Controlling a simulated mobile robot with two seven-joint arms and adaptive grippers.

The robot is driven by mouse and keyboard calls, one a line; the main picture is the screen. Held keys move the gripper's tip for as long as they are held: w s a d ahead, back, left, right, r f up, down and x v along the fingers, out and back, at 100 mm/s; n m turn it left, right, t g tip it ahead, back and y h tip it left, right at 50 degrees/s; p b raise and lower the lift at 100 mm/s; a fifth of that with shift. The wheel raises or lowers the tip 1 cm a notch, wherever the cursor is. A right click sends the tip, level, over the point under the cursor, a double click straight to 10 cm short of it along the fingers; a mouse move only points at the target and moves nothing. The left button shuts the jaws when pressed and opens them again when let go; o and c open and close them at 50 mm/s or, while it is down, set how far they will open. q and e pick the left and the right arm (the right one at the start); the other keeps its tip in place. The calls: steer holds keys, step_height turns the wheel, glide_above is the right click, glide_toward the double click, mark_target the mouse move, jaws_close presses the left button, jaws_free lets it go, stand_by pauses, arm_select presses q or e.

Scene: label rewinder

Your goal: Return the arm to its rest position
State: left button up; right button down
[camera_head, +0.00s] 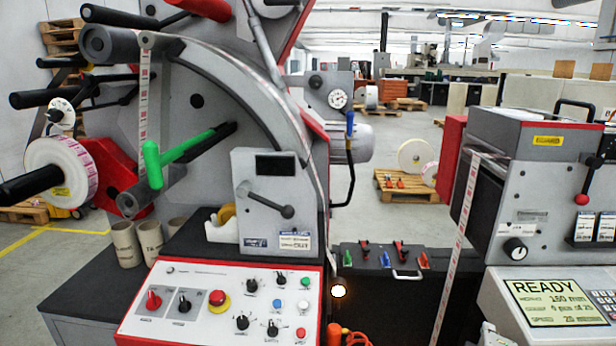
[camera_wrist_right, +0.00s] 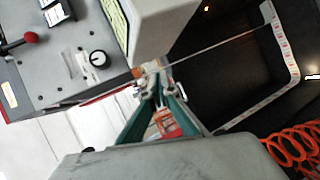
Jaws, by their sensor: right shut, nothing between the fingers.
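My right gripper (camera_head: 489,334) shows only in part at the bottom edge of the head view, just left of the display panel (camera_head: 560,302). In the right wrist view the gripper (camera_wrist_right: 156,84) has its teal-sided fingers shut and empty. They point at the lower edge of the grey printer unit, which also shows in the head view (camera_head: 545,150). The printed label web (camera_head: 456,250) hangs down to the left of the gripper; it also shows in the right wrist view (camera_wrist_right: 282,50). My left gripper is not in view.
The rewinder's control panel (camera_head: 225,300) stands at the lower left, with a label roll (camera_head: 55,165) and a green-handled lever (camera_head: 180,150) above. A black case (camera_head: 390,290) stands between the machines. An orange coiled hose (camera_head: 356,339) shows below it, and in the wrist view (camera_wrist_right: 290,145).

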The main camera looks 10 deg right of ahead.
steer(key=s+a+f+m+g+y, duration=0.1)
steer(key=s+a+f+g+y, duration=0.1)
steer(key=s+a+f, duration=0.5)
steer(key=s+a+f+m+g+y, duration=0.1)
steer(key=s+a+f+y, duration=0.25)
steer(key=s, duration=0.45)
steer(key=w+a+f+m+t+y, duration=0.1)
steer(key=a+f+y, duration=0.5)
steer(key=a+f, duration=0.8)
steer(key=shift+a+f+m+t, duration=0.3)
steer(key=shift+a+m+t, duration=0.4)
steer(key=shift+a+t, duration=0.4)
steer(key=shift+w+y, duration=0.1)
steer(key=shift+y, duration=0.15)
